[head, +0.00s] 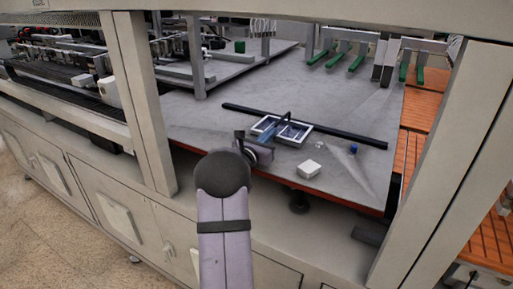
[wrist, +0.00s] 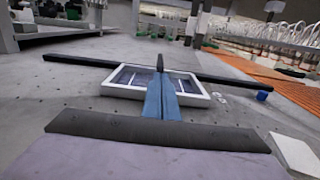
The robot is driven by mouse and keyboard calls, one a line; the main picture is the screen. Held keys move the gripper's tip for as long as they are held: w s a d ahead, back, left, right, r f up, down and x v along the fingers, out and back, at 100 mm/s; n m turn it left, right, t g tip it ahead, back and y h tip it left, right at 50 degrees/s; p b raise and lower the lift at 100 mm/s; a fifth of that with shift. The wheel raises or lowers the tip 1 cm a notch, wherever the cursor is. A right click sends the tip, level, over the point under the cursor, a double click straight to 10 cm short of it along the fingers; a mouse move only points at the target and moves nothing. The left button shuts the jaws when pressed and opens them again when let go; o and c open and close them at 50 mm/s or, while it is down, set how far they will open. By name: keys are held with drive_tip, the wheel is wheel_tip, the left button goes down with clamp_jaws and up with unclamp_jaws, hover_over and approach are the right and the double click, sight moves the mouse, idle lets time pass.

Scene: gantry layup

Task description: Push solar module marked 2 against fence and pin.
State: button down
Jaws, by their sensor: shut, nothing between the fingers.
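The solar module (head: 294,132) is a small white-framed panel with dark blue cells, lying flat on the grey table. In the wrist view the module (wrist: 194,88) lies just in front of the black fence bar (wrist: 235,78); a touch between them cannot be made out. The fence (head: 340,131) runs behind it. No marking 2 is readable. My gripper (head: 288,115) is shut and empty, its blue fingers reaching over the module's middle and hiding part of it. In the wrist view the gripper (wrist: 160,72) covers the module's centre. The pin (wrist: 160,62) cannot be told apart from the dark fingertip.
A small blue cylinder (head: 353,149) stands right of the module, with small clear pieces (head: 319,145) beside it. A white block (head: 309,169) lies nearer the table's front edge. Frame posts (head: 143,100) stand left and right.

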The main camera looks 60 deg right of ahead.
drive_tip(key=a+b, duration=0.6)
drive_tip(key=a, duration=0.8)
drive_tip(key=shift+r, duration=0.15)
drive_tip(key=c, duration=2.4)
unclamp_jaws()
drive_tip(key=shift+c, duration=0.2)
